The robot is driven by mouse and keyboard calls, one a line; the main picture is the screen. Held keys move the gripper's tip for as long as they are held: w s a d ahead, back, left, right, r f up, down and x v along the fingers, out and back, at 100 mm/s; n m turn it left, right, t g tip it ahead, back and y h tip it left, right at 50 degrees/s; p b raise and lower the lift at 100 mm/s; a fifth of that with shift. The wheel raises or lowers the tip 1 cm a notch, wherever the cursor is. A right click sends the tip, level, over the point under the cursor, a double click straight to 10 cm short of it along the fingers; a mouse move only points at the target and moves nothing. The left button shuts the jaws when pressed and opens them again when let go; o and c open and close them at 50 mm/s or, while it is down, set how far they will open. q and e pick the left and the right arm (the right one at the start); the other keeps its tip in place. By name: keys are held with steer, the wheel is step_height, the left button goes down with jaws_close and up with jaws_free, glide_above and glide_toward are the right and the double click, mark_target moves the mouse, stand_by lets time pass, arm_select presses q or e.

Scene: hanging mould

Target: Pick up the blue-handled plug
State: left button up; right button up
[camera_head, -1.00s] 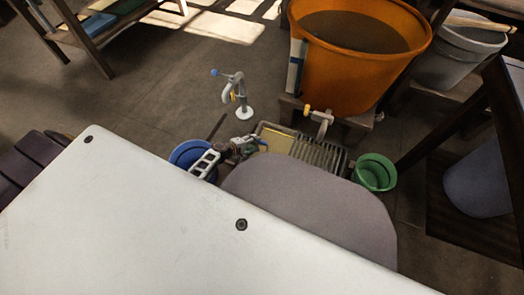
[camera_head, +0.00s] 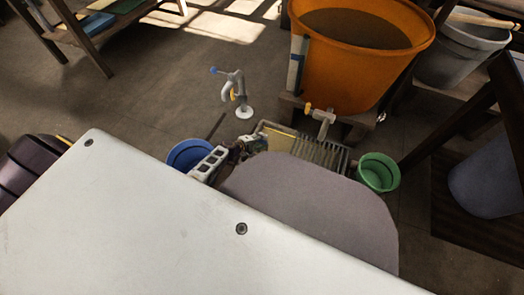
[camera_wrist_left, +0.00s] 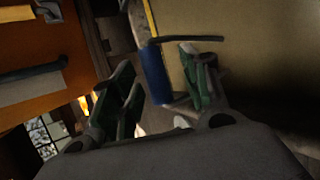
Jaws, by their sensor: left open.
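The plug's blue handle (camera_wrist_left: 155,74) shows in the left wrist view as a short blue cylinder with a thin dark bar at its end. My left gripper (camera_wrist_left: 157,58) is open, with its two green-padded fingers on either side of the handle. The handle looks nearer the right finger; I cannot tell whether they touch. In the head view my left gripper (camera_head: 252,145) is small, at the left end of a slatted tray (camera_head: 322,153). The plug cannot be made out clearly there. My right gripper is not in view.
A large orange tub (camera_head: 355,70) with a tap (camera_head: 321,116) stands behind the tray. A blue bucket (camera_head: 186,154) is left, a green bucket (camera_head: 378,172) right. A grey stand with a clamp-like hook (camera_head: 236,92) stands behind the gripper.

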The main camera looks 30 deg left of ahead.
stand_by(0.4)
arm_select(q)
jaws_close()
